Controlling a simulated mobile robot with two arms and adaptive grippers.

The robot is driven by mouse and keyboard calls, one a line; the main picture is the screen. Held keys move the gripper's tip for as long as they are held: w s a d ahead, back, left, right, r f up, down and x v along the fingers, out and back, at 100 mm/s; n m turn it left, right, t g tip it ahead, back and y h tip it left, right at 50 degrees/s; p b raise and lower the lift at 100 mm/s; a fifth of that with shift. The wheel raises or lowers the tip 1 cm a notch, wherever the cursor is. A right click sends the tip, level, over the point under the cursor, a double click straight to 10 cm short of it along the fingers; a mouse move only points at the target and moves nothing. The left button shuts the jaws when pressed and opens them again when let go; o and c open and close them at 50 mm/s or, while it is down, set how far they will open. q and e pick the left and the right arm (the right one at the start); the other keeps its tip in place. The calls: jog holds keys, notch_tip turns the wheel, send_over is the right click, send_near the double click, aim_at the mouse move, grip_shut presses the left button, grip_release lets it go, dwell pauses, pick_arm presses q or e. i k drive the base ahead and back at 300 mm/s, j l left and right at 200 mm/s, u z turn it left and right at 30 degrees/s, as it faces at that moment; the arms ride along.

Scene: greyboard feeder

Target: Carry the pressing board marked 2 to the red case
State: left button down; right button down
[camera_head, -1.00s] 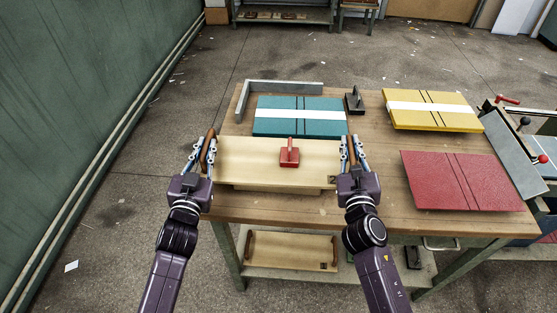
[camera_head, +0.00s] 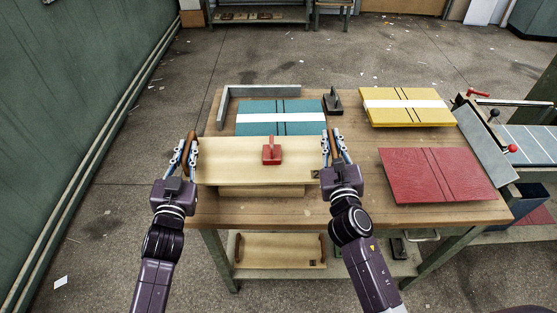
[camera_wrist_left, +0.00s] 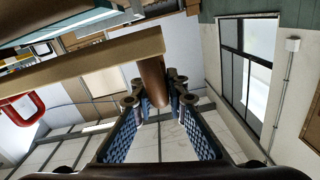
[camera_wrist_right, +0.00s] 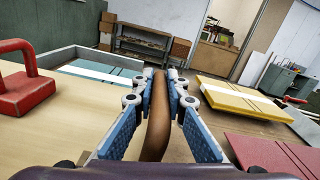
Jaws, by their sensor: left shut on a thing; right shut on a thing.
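The pale wooden pressing board (camera_head: 225,160) has a brown handle at each end and a dark mark, seemingly a 2, at its near right corner. My left gripper (camera_head: 186,150) is shut on its left handle, which shows in the left wrist view (camera_wrist_left: 152,82). My right gripper (camera_head: 334,146) is shut on its right handle, seen in the right wrist view (camera_wrist_right: 157,120). The board appears level, above the table's near left part. The red case (camera_head: 437,175) lies flat at the table's right, apart from the board. A red block with a grip (camera_head: 272,154) sits on the board.
A teal case (camera_head: 260,118) lies behind the board, beside a grey angle rail (camera_head: 265,91) and a dark handled block (camera_head: 333,101). A yellow case (camera_head: 406,107) is at the back right. Another handled board (camera_head: 280,250) lies on the lower shelf. A pale wooden piece (camera_head: 250,190) shows beneath the held board.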

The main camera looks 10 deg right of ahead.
aim_at(436, 172)
jog(key=k+l, duration=0.1)
jog(key=l, duration=1.15)
jog(key=k+l, duration=0.1)
jog(key=l, duration=1.15)
